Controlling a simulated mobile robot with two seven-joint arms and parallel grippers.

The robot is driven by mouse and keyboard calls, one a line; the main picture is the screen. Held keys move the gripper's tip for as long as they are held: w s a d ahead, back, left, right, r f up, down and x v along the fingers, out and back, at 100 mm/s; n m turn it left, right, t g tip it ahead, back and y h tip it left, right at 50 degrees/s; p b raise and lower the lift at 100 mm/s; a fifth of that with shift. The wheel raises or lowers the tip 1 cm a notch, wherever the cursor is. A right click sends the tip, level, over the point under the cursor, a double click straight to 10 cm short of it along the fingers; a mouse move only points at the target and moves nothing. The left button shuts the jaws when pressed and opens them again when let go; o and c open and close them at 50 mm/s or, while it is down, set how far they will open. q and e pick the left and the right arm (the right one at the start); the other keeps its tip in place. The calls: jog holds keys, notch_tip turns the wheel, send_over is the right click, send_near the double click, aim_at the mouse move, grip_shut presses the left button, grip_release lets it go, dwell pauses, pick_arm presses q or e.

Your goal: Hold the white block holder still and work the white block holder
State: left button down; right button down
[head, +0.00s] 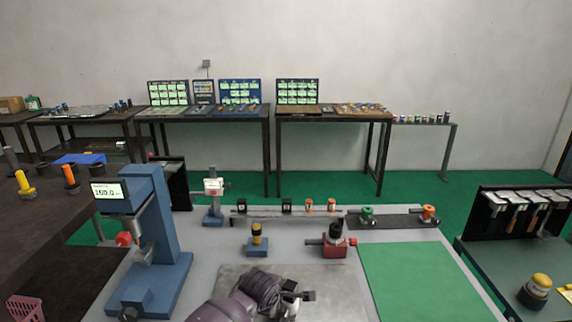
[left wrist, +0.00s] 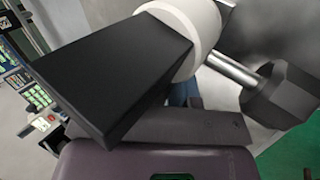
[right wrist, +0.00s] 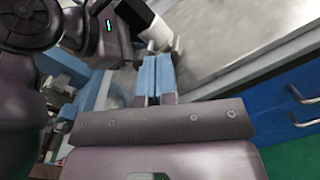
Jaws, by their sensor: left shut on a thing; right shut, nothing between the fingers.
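The white block holder (left wrist: 185,30) shows in the left wrist view as a white round body with a metal rod and a dark hexagonal knob (left wrist: 280,97). In the right wrist view the white holder (right wrist: 160,36) is at the top, beside the left gripper. My right gripper (right wrist: 156,68) is shut and empty, its two fingers side by side, with their tips just below the holder. I cannot tell if they touch it.
A blue press with a display (head: 160,240) stands left on the grey bench. A green mat (head: 425,280) at right is clear.

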jog(key=shift+s+a, duration=0.1)
jog(key=m+h, duration=0.4)
jog(key=m, duration=0.4)
send_near(284, 319)
jog(key=d+r, duration=0.1)
jog(key=r, duration=0.1)
jog(key=shift+m+g, duration=0.3)
jog(key=shift+g, duration=0.1)
jog(key=shift+x, duration=3.5)
jog(key=shift+d+f, duration=0.1)
jog(key=shift+f, duration=0.05)
jog(key=shift+f, duration=0.1)
jog(key=shift+d+f, duration=0.1)
jog(key=shift+f, duration=0.15)
jog(key=shift+s+d+f, duration=0.2)
jog(key=shift+d+f, duration=0.1)
jog(key=shift+f, duration=0.1)
jog(key=shift+d+f, duration=0.1)
jog(key=shift+f, duration=0.15)
